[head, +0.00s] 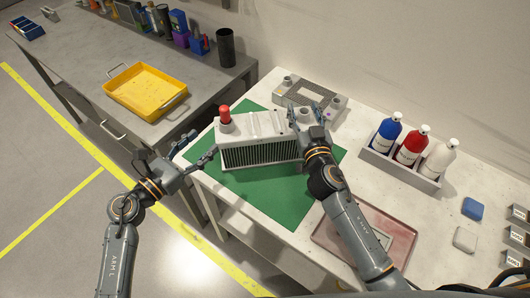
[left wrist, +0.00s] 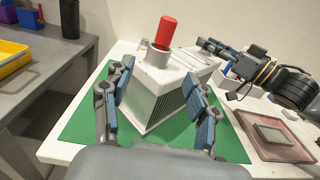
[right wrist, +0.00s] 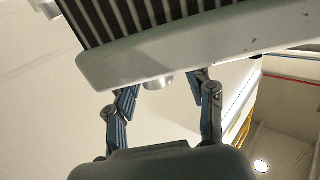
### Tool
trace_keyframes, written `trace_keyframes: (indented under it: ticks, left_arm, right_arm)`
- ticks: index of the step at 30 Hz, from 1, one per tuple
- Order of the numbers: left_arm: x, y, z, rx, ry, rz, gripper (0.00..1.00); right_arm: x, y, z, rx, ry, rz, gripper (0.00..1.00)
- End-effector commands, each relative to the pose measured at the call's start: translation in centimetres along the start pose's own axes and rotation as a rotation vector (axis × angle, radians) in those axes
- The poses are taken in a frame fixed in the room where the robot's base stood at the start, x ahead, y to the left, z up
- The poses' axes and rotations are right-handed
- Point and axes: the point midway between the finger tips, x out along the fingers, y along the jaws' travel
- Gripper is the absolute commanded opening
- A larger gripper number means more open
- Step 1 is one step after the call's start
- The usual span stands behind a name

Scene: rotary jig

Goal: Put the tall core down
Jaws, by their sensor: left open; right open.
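The tall core (head: 262,150) is a white box with dark fins on its side. It stands upright on the green mat (head: 290,205), with a red plug (head: 225,115) on its left end. My left gripper (head: 200,146) is open at the core's left end. In the left wrist view the core (left wrist: 160,105) shows beyond and between the spread fingers. My right gripper (head: 306,114) is open at the core's right end. In the right wrist view the core's finned side and pale edge (right wrist: 190,50) lie just past the fingertips; contact cannot be told.
A grey jig plate (head: 312,92) lies behind the core. A rack (head: 380,165) with blue, red and white bottles stands to the right. A reddish tray (head: 340,240) lies in front, under my right arm. A yellow tray (head: 122,102) sits on the grey side bench. The mat's front is clear.

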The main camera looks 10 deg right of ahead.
Motion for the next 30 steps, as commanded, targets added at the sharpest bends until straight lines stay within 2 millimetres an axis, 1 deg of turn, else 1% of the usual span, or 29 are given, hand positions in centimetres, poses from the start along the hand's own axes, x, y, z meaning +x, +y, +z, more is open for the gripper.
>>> trace_keyframes:
  ticks: [1, 3, 5, 7, 11, 15, 18, 21, 25, 30]
  left_arm:
    - [-0.5, 0.0, 0.0, 0.001, 0.002, 0.000, 0.59]
    - [-0.9, 0.0, 0.0, 0.001, 0.001, 0.000, 0.59]
    - [-1.1, 0.0, 0.0, 0.000, 0.000, 0.000, 0.59]
    - [-1.1, 0.0, 0.0, 0.000, -0.001, 0.000, 0.59]
    - [-1.1, 0.0, 0.0, 0.000, -0.001, 0.000, 0.59]
    - [-1.1, 0.0, 0.0, 0.000, 0.000, 0.000, 0.59]
    - [-1.1, 0.0, 0.0, 0.000, 0.000, 0.000, 0.59]
    - [-1.1, 0.0, 0.0, 0.000, 0.000, 0.000, 0.59]
    - [-1.1, 0.0, 0.0, 0.000, 0.000, 0.000, 0.59]
    - [-1.1, 0.0, 0.0, 0.000, 0.000, 0.000, 0.59]
  right_arm:
    - [0.0, 0.0, 0.0, 0.000, 0.000, 0.000, 0.54]
    - [-0.1, 0.0, 0.0, 0.000, 0.000, 0.000, 0.54]
    - [-0.4, 0.0, 0.1, 0.001, -0.001, 0.000, 0.54]
    - [-1.1, -0.1, 0.1, 0.003, -0.001, -0.001, 0.54]
    - [-3.4, 0.0, 0.1, 0.003, -0.003, 0.000, 0.54]
    - [-6.5, 0.0, 0.1, 0.003, -0.004, 0.001, 0.54]
    - [-8.4, -0.1, 0.2, 0.003, -0.004, 0.001, 0.54]
    - [-10.0, 0.0, 0.1, 0.004, -0.003, 0.002, 0.54]
    - [-11.4, -0.1, 0.1, 0.001, -0.002, 0.001, 0.54]
    - [-12.0, 0.0, 0.0, -0.001, 0.000, 0.001, 0.54]
